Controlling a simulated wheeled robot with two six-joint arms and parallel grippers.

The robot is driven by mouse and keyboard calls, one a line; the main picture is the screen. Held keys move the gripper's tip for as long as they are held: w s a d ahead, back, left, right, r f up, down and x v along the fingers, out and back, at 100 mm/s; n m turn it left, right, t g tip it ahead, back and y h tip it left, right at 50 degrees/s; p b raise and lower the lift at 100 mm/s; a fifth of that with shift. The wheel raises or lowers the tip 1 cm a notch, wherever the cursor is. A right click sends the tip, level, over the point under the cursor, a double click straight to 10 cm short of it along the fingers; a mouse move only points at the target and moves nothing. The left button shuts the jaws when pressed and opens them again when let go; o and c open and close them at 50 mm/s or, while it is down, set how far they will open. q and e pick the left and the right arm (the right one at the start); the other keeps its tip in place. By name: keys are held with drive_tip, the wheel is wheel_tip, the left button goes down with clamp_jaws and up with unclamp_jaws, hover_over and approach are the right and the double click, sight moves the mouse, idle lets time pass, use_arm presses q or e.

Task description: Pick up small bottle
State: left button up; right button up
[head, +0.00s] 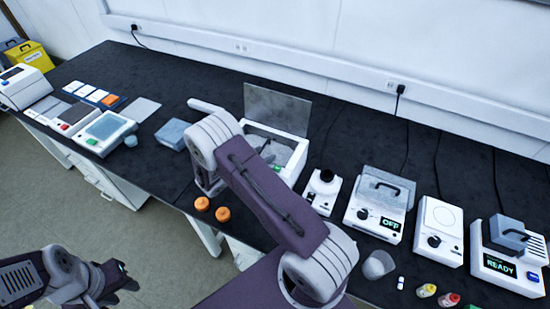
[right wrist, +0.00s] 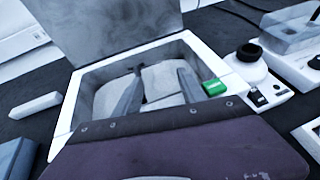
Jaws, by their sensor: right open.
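A small white bottle with a blue band (head: 400,283) stands at the front right of the bench in the head view. Several other small capped bottles are in view: two with orange caps (head: 223,214) at the front edge, one yellow-topped (head: 427,290) and one red-topped (head: 448,300). I cannot tell which is meant. My right gripper (right wrist: 158,85) is open, with its fingers over the open white box (right wrist: 82,105); no bottle shows between them. In the head view my arm mostly hides this gripper. My left gripper (head: 122,278) is low at left, away from the bench; its jaws are unclear.
The box's clear lid (head: 277,108) stands raised behind it. A grey-blue block (head: 172,135) is to its left. Several devices, including one reading OFF (head: 390,224) and one reading READY (head: 500,266), line the right side. Bare bench lies behind them.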

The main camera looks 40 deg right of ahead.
sight(275, 149)
drive_tip(key=p+x, duration=0.1)
drive_tip(key=x, duration=0.3)
drive_tip(key=shift+s+d, duration=0.15)
drive_tip(key=shift+d+f, duration=0.3)
drive_tip(key=shift+d, duration=0.1)
drive_tip(key=shift+a+r, duration=0.1)
clamp_jaws()
